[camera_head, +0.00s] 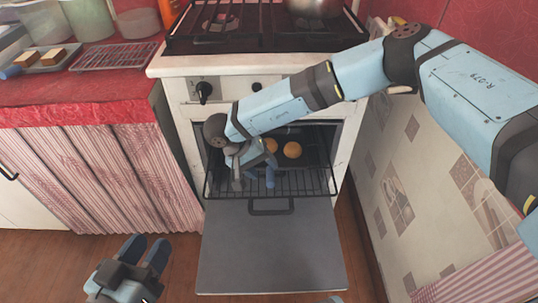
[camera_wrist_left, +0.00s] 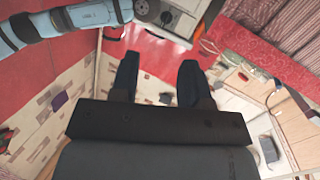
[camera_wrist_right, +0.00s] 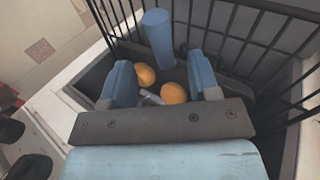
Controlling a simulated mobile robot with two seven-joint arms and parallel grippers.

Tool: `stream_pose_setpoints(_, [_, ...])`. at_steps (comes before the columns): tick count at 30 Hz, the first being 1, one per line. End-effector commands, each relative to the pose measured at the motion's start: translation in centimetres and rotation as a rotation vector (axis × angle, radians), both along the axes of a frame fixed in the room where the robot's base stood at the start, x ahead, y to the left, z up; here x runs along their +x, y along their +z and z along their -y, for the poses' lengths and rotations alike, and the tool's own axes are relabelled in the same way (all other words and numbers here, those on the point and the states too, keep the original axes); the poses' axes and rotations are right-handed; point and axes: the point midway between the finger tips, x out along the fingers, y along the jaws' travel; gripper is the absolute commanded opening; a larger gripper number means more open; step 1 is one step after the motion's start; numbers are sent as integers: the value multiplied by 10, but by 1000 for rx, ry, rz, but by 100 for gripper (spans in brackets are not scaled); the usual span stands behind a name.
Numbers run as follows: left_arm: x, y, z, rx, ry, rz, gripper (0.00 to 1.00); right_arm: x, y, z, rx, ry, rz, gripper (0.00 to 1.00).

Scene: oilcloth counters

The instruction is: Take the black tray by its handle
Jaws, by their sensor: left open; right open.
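The black tray (camera_head: 314,153) is inside the open oven, partly hidden by the rack bars and my right arm. Two orange-brown round things (camera_head: 292,149) lie in it; they also show in the right wrist view (camera_wrist_right: 173,93). A blue rod (camera_wrist_right: 157,34), which looks like the tray's handle, shows beyond and between my right fingertips. My right gripper (camera_wrist_right: 160,82) is open and empty at the oven opening; I cannot tell whether it touches anything. My left gripper (camera_head: 147,247) is open and empty, low at the left in front of the counter.
A wire rack (camera_head: 300,182) sticks out of the oven above the lowered oven door (camera_head: 270,250), which has a dark handle (camera_head: 270,210). The stove top (camera_head: 260,35) is above. A red-covered counter (camera_head: 75,95) stands left; a tiled wall (camera_head: 395,170) is close at right.

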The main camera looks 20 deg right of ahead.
Motion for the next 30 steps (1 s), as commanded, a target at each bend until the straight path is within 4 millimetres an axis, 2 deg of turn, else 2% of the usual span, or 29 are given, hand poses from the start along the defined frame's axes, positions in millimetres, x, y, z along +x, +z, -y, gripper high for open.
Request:
stream_pose_setpoints(4, [5,-8,-2,29,-1,40,43,-5,-22,8,-1,0,-2,56])
stream_pose_setpoints(9, [12,-4,-7,76,1,122,43,-9,-41,21,-1,-2,0,56])
stream_pose_setpoints(17, [14,5,-8,82,2,148,43,-9,-42,23,0,-1,1,56])
stream_pose_setpoints(24, [13,2,-7,82,2,139,43,-9,-42,23,0,-1,0,1])
stream_pose_setpoints(30, [12,-1,-7,82,2,132,43,-9,-41,23,0,-2,1,0])
